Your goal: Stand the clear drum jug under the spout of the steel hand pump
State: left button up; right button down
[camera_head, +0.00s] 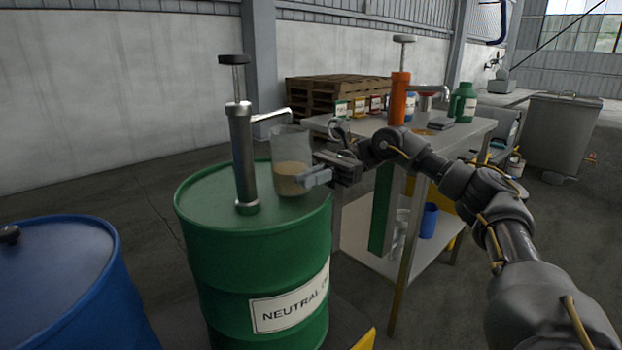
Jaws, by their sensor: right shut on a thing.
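The steel hand pump (242,160) stands upright on the green drum (205,215), its spout (271,116) pointing right. The clear drum jug (291,147) is upright over the right part of the drum top, with tan liquid in its lower part. Its rim is just below the spout tip in the picture; I cannot tell whether its base touches the drum top. My right gripper (308,179) reaches in from the right and is shut on the jug, low on its right side. My left gripper is out of view.
A blue drum (60,290) stands at the lower left. A work table (455,138) behind my right arm carries an orange pump (398,98), a green bottle (463,102) and several small containers. Wooden pallets (325,90) are stacked behind. A grey bin (560,130) stands far right.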

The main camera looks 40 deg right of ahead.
jog(key=shift+f+b, duration=0.5)
jog(key=shift+f, duration=0.05)
dwell(0.4)
jog(key=c, duration=1.4)
grip_release()
